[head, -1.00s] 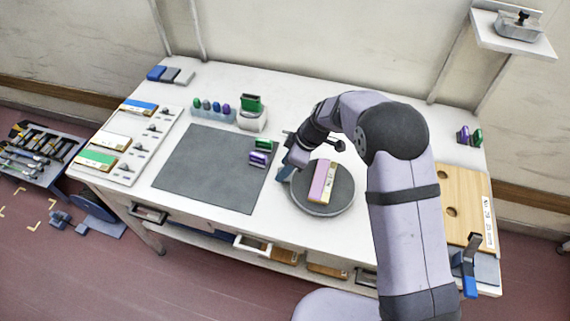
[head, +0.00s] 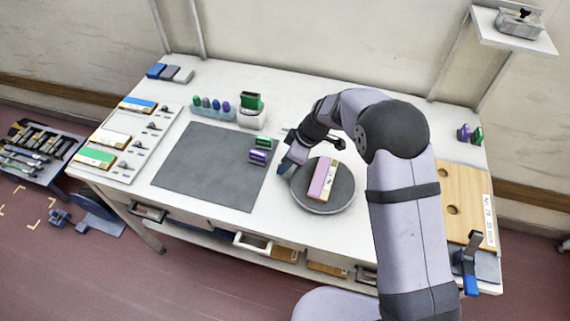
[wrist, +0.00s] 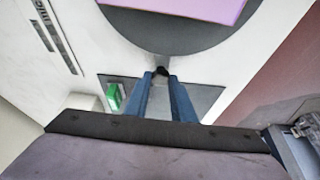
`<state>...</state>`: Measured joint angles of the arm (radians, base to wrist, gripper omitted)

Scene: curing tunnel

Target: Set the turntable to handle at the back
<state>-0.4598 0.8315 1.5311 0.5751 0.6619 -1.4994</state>
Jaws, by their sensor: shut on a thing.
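The turntable (head: 340,195) is a round dark grey disc on the white table, right of the grey mat. A pink, white and tan block (head: 323,178) lies on it; its pink face shows at the top of the wrist view (wrist: 185,8). My gripper (head: 284,169) is low at the disc's left edge. The handle is hidden by the gripper in the head view.
The grey mat (head: 205,165) lies left, with green and purple pieces (head: 260,150) at its right edge. A white holder with a green top (head: 251,112) stands behind. A wooden board (head: 460,190) is right, beyond my arm. White table is clear before the turntable.

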